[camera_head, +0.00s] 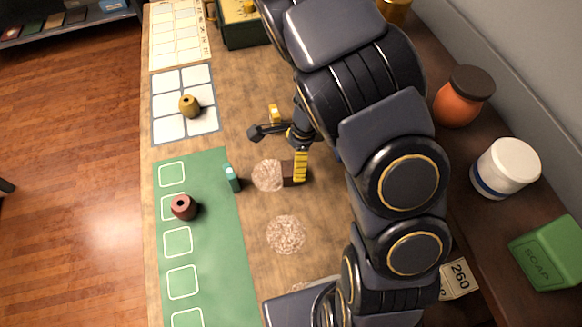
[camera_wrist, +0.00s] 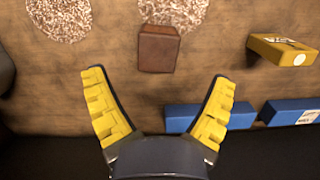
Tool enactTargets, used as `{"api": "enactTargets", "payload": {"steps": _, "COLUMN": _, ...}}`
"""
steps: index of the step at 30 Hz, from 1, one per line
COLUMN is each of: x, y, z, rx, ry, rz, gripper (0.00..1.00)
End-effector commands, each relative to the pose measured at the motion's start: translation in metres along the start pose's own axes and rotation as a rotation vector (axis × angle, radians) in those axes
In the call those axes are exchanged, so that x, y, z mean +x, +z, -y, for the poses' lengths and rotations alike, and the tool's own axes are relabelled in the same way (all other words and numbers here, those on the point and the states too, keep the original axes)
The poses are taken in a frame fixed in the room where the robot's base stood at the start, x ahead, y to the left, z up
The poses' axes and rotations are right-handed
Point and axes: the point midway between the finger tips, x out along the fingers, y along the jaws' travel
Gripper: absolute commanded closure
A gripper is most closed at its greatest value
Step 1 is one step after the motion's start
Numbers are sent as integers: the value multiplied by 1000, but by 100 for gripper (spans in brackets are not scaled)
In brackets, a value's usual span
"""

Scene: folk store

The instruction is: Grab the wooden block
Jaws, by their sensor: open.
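A brown wooden block (camera_wrist: 158,48) lies on the table in the wrist view, ahead of and roughly centred between my fingertips. In the head view the block (camera_head: 290,174) shows as a dark brown piece beside a pale speckled disc, partly hidden behind one yellow finger. My gripper (camera_wrist: 159,78) is open, with its yellow ribbed fingers spread wide and nothing between them. In the head view my gripper (camera_head: 287,139) hangs over the table close to the block. I cannot tell its exact height above the table.
Blue boxes (camera_wrist: 210,117) and a yellow box (camera_wrist: 283,50) lie to the right in the wrist view. A teal piece (camera_head: 232,178) and a red-brown spool (camera_head: 184,207) are on or by the green mat (camera_head: 215,265). A mustard spool (camera_head: 189,106) stands on the white grid.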

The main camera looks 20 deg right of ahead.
Motion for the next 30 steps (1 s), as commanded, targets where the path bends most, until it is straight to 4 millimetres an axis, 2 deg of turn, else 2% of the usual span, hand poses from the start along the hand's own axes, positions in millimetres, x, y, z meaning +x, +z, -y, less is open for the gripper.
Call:
{"api": "enactTargets", "payload": {"steps": 11, "x": 33, "y": -1, "z": -2, "rx": 14, "ry": 5, "rz": -4, "gripper": 15}}
{"api": "enactTargets", "payload": {"steps": 18, "x": 64, "y": -1, "z": -4, "rx": 14, "ry": 6, "rz": 0, "gripper": 15}}
{"api": "enactTargets", "payload": {"steps": 24, "x": 77, "y": -2, "z": -2, "rx": 13, "ry": 1, "rz": -2, "gripper": 15}}
{"api": "enactTargets", "payload": {"steps": 30, "x": 79, "y": -2, "z": -2, "rx": 11, "ry": 1, "rz": -4, "gripper": 15}}
